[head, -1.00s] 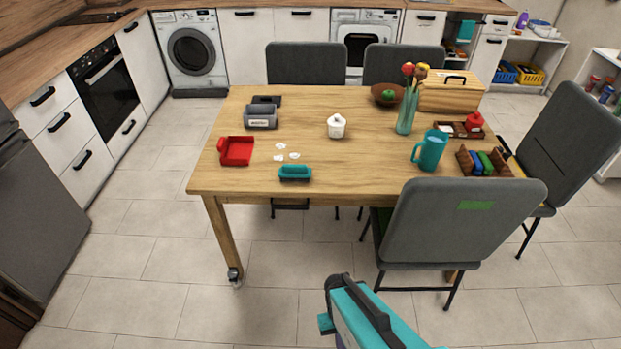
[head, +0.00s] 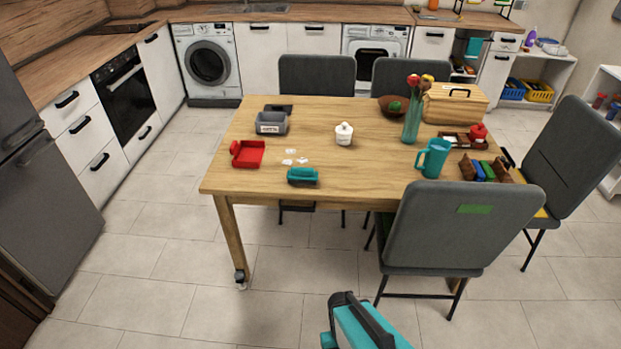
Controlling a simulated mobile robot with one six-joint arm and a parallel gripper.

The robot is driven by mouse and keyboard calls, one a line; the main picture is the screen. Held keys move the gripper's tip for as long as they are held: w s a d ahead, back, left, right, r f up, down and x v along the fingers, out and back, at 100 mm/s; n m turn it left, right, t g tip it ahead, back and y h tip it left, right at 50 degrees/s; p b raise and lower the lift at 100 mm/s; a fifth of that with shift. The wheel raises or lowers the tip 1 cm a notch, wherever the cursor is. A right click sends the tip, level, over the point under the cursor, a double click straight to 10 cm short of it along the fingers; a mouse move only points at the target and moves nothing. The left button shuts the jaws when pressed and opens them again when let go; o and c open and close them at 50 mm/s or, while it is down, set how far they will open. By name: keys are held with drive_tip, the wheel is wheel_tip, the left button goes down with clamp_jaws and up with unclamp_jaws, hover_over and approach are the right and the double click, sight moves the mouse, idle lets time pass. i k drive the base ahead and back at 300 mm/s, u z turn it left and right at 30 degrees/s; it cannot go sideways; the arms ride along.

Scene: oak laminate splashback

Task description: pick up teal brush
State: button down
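The teal brush (head: 302,176) lies on the wooden table (head: 380,178) near its front edge, left of the middle. Its teal top faces up, with a darker strip along its lower side. A teal and black part of my own arm shows at the bottom of the head view, in front of the table and well apart from the brush. My gripper's fingers are not visible.
A red dustpan-like tray (head: 248,153), a grey bin (head: 271,123) and a white lidded pot (head: 344,134) stand near the brush. A teal jug (head: 433,158) is farther right. A grey chair (head: 462,228) blocks the front right; floor before the table's left half is clear.

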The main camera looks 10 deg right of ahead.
sight(297, 176)
drive_tip(key=u, duration=0.1)
drive_tip(key=i, duration=0.95)
drive_tip(key=z, duration=0.05)
